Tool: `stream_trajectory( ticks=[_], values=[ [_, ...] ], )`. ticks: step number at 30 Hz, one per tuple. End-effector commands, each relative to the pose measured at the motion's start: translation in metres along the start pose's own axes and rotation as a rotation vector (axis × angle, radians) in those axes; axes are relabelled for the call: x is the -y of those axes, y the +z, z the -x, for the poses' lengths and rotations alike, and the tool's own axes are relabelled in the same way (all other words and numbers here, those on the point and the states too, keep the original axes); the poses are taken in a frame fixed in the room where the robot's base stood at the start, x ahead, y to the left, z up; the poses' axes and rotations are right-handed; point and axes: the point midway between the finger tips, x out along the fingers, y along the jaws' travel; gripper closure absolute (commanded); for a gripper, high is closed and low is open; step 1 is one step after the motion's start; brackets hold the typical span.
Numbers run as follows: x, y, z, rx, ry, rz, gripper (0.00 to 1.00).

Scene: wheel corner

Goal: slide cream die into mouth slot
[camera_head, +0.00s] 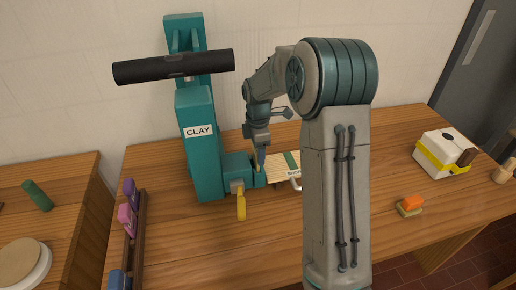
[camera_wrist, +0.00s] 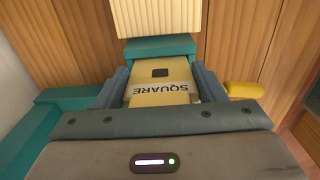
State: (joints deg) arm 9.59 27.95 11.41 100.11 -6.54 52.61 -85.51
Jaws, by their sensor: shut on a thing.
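The cream die (camera_wrist: 162,74), a flat plate marked SQUARE with a small dark square hole, lies between the two blue-grey fingers of my gripper (camera_wrist: 162,88) in the wrist view. My gripper is shut on its sides. The teal clay extruder (camera_head: 200,140) stands on the table in the head view, and my gripper (camera_head: 261,165) points down at its mouth end. A teal part of the mouth (camera_wrist: 160,46) shows just beyond the die in the wrist view. The slot itself is hidden, so I cannot tell whether the die has entered it.
A yellow handle (camera_head: 241,206) hangs at the extruder's front, beside my gripper. A cream ribbed board (camera_wrist: 155,17) lies just beyond the mouth. A black roller-like bar (camera_head: 174,66) tops the extruder. A rack (camera_head: 134,235) stands left.

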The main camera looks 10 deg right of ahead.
Motion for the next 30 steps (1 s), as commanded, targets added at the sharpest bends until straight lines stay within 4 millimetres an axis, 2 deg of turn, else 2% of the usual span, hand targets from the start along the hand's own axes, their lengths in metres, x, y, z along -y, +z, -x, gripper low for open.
stream_trajectory(
  ticks=[30],
  values=[
    [0.000,0.000,-0.026,0.000,0.000,0.000,0.69]
  ],
)
